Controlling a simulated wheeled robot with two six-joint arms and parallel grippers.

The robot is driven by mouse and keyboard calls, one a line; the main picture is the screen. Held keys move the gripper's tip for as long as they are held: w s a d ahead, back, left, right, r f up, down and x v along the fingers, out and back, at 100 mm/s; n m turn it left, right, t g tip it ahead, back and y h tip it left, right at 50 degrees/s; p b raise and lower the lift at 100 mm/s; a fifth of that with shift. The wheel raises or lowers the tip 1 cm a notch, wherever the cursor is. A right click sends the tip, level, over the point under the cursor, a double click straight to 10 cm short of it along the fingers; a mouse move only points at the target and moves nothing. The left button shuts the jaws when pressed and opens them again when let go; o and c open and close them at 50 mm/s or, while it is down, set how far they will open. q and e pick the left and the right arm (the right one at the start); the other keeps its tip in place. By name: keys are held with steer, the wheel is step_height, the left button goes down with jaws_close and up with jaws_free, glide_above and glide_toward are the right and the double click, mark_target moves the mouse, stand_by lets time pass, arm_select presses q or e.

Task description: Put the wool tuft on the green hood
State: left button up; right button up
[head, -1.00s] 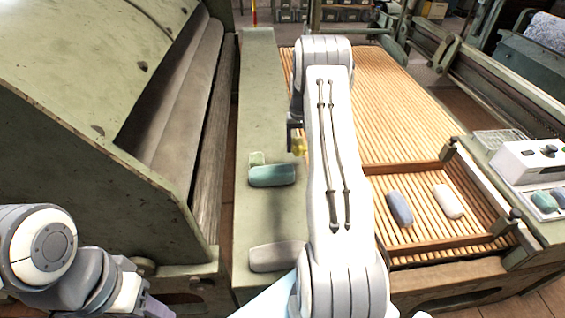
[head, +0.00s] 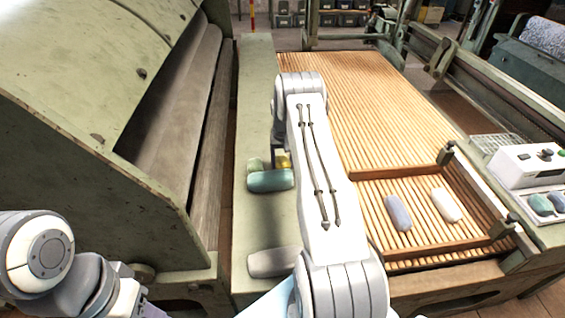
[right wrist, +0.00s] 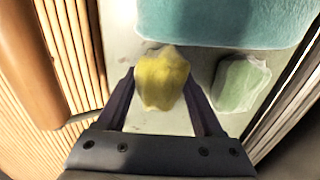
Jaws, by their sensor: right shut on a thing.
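My right gripper (right wrist: 164,95) is shut on a small yellow wool tuft (right wrist: 162,78). In the head view the tuft (head: 284,160) shows just behind a teal roll (head: 270,180), over the flat green ledge; my arm partly hides the gripper. In the right wrist view the teal roll (right wrist: 225,20) is above the tuft and a pale green piece (right wrist: 242,84) is to its right. The green hood (head: 70,120) is the large sloping pale green cover on the left, apart from the tuft. My left arm shows at lower left, its fingers out of view.
A grey roll (head: 274,262) lies on the ledge (head: 255,110) nearer me. The slatted apron (head: 390,110) is on the right, with a blue-grey roll (head: 398,212) and a white roll (head: 446,205) in its framed front section. A white device (head: 530,165) stands at far right.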

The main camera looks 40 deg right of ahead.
mark_target(283, 159)
steer(key=o, duration=1.3)
steer(key=shift+f, duration=0.1)
step_height(283, 159, up, 12)
steer(key=a+r+n, duration=0.1)
steer(key=a+r, duration=0.2)
steer(key=a, duration=0.4)
steer(key=a+r+n, duration=0.2)
steer(key=a+r, duration=0.1)
steer(key=a, duration=0.5)
steer(key=s+a+r+n, duration=0.2)
steer(key=s+a+r, duration=0.15)
steer(key=a, duration=0.55)
steer(key=s+a+r+n, duration=0.25)
steer(key=s+a, duration=0.25)
steer(key=a, duration=0.4)
steer(key=s+a+n, duration=0.3)
steer(key=s+a, duration=0.1)
steer(key=s, duration=0.8)
steer(key=s+a+n+y, duration=0.1)
steer(key=s+a+n, duration=0.2)
steer(key=s, duration=1)
steer(key=shift+s+a, duration=0.2)
steer(key=shift+a, duration=0.55)
